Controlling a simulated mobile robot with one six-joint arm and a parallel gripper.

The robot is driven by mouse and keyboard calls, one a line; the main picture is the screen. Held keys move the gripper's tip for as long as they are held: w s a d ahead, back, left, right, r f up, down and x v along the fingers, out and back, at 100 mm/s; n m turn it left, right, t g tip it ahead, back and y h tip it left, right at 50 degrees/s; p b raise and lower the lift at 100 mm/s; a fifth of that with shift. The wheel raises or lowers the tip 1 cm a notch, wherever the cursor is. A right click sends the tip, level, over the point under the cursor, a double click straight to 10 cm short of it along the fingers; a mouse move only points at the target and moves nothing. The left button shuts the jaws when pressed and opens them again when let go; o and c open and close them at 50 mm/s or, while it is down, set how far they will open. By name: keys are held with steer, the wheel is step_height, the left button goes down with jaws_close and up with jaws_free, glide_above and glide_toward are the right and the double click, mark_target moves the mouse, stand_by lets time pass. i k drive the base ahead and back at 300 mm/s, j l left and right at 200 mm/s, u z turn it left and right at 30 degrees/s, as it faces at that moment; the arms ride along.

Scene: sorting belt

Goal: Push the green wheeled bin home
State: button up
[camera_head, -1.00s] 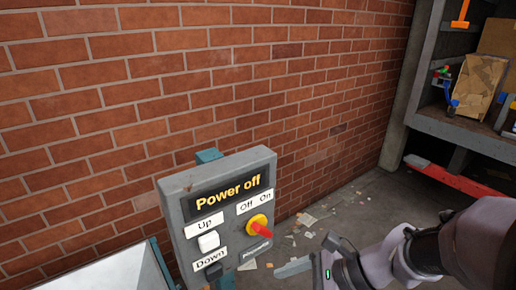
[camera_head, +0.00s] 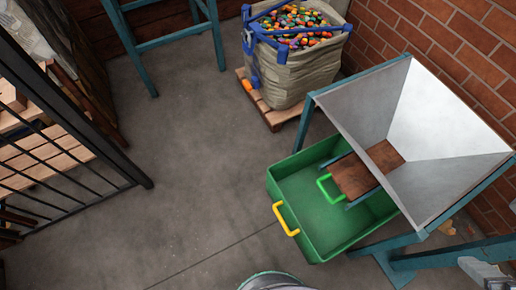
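The green wheeled bin (camera_head: 283,190) stands on the floor, partly under the metal hopper (camera_head: 365,100). Its near left side carries a yellow handle (camera_head: 286,220). The visible part of its inside is empty; its right part is hidden by the hopper, and I cannot see its wheels. A brown chute plate (camera_head: 366,170) with a green handle (camera_head: 327,189) sticks out from under the hopper above the bin. A rounded grey part of my own body shows at the bottom edge, just below the bin. My gripper's fingers are not in view.
A big sack of colourful pieces (camera_head: 297,75) stands on a wooden pallet (camera_head: 262,105) behind the bin. Teal hopper legs (camera_head: 395,262) stand at the right. A black barred fence (camera_head: 75,150) is at the left. The concrete floor left of the bin is clear.

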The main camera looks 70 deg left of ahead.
mark_target(321, 231)
steer(key=k+u, duration=0.1)
steer(key=u, duration=0.3)
steer(key=k+u, duration=0.15)
steer(key=u, duration=0.3)
steer(key=k+u, duration=0.1)
steer(key=u, duration=0.3)
steer(key=k+j+u, duration=0.1)
steer(key=u, duration=0.3)
steer(key=l, duration=0.75)
steer(key=i+l+z, duration=0.1)
steer(key=l, duration=0.65)
